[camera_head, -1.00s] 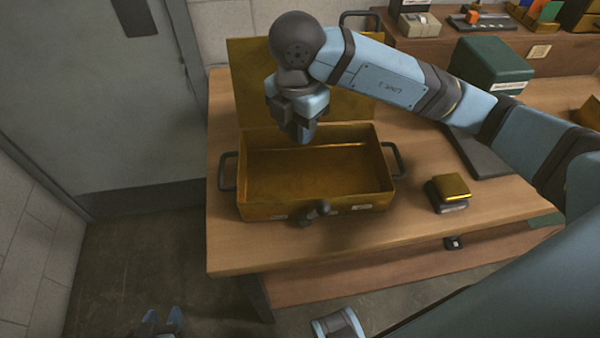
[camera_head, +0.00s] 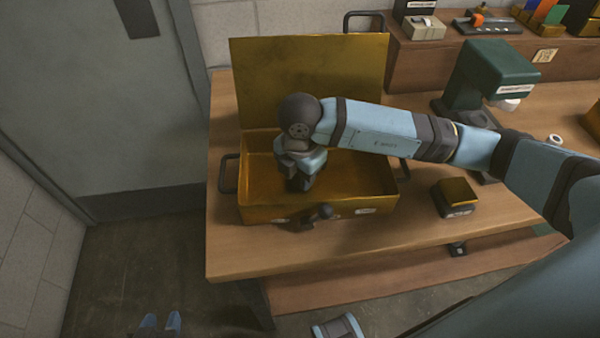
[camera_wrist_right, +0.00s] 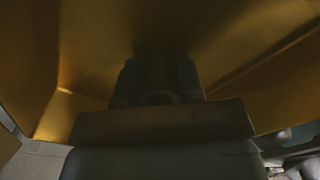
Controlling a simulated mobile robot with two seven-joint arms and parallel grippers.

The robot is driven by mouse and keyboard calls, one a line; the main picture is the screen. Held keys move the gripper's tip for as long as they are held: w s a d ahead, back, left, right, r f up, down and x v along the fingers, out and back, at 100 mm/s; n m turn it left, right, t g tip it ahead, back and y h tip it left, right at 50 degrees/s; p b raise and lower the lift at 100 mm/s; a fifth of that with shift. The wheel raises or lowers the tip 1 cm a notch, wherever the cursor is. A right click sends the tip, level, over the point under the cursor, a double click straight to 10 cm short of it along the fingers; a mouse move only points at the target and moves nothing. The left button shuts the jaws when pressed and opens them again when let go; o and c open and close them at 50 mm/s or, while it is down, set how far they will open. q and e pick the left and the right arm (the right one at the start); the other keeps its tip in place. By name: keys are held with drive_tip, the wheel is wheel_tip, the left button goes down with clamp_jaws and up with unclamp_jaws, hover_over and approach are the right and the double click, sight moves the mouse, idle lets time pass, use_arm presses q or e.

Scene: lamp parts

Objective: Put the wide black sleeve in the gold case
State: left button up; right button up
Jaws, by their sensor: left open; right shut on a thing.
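The gold case (camera_head: 366,202) stands open on the table, its lid raised at the back. My right gripper (camera_head: 298,184) points down inside the case, toward its left half, below the rim. In the right wrist view the right gripper (camera_wrist_right: 158,84) is shut on a dark, round-edged thing, which looks like the wide black sleeve (camera_wrist_right: 160,98). That view is very dark, so I cannot tell whether the sleeve touches the case floor. In the head view the sleeve is hidden by the hand. My left gripper (camera_head: 160,324) is open, low at the bottom left, away from the table.
The case has black side handles and a dark front latch (camera_head: 325,211). A small black box with a gold top (camera_head: 457,192) sits right of the case. A green machine (camera_head: 485,72) stands further back. A shelf (camera_head: 470,60) with small items runs along the back.

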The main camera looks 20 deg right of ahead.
drive_tip(key=shift+f, duration=0.1)
drive_tip(key=o, duration=0.9)
wheel_tip(320, 180, up, 12)
drive_tip(key=shift+r+p, duration=0.15)
drive_tip(key=shift+p, duration=0.6)
